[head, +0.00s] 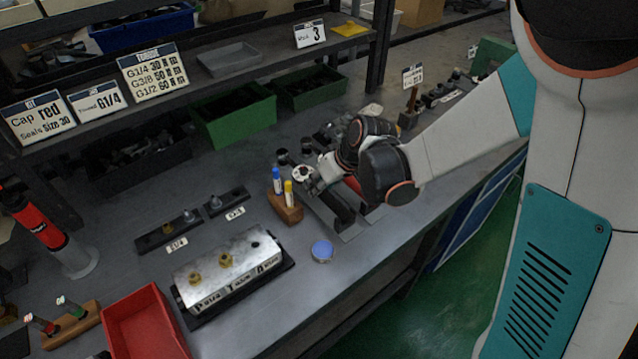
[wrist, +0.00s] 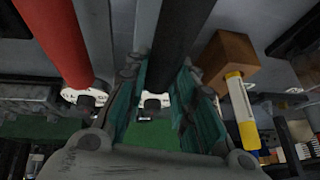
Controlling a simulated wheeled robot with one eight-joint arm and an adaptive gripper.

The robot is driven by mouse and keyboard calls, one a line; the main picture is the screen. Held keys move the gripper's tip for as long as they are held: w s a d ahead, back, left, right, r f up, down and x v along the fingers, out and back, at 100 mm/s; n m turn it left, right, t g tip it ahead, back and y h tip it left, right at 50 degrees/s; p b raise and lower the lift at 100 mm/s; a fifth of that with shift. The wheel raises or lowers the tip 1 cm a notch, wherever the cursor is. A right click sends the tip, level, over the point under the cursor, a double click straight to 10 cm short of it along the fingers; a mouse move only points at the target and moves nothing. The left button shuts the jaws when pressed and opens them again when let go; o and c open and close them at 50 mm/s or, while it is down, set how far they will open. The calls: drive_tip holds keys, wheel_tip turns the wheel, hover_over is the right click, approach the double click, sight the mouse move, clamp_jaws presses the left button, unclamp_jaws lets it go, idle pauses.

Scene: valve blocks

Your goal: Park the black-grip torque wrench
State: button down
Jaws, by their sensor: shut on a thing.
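My gripper (wrist: 155,95) is shut on the black-grip torque wrench (wrist: 180,35). The wrench's black handle passes between the teal finger pads in the wrist view. In the head view my gripper (head: 311,181) is over the bench, and a dark bar, likely this wrench (head: 336,206), runs from beside it toward the front edge. A red-grip wrench (wrist: 52,38) lies to the left in the wrist view, apart from my fingers. Its red grip (head: 352,185) is partly hidden by my arm in the head view. Whether the black wrench touches a holder is hidden.
A wooden marker block (head: 285,208) with blue and yellow markers stands close beside my gripper. The metal valve block (head: 228,268) and a blue-lidded round tin (head: 322,250) are nearer the front. A red tray (head: 145,325) is at lower left. Green bins (head: 235,115) stand behind.

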drive_tip(key=c, duration=1.2)
unclamp_jaws()
drive_tip(key=shift+c, duration=0.2)
drive_tip(key=shift+r, duration=0.1)
drive_tip(key=v, duration=1.2)
drive_tip(key=shift+s, duration=0.1)
drive_tip(key=s+d+r+m+t+h, duration=0.1)
drive_tip(key=s+d+r+m+h, duration=0.1)
drive_tip(key=s+d, duration=0.4)
drive_tip(key=s+d+r+m+t+h, duration=0.2)
drive_tip(key=s+d+r+m, duration=0.2)
drive_tip(key=s, duration=0.6)
drive_tip(key=shift+s+d+h, duration=0.25)
drive_tip(key=shift+d+h, duration=0.05)
drive_tip(key=shift+d, duration=0.6)
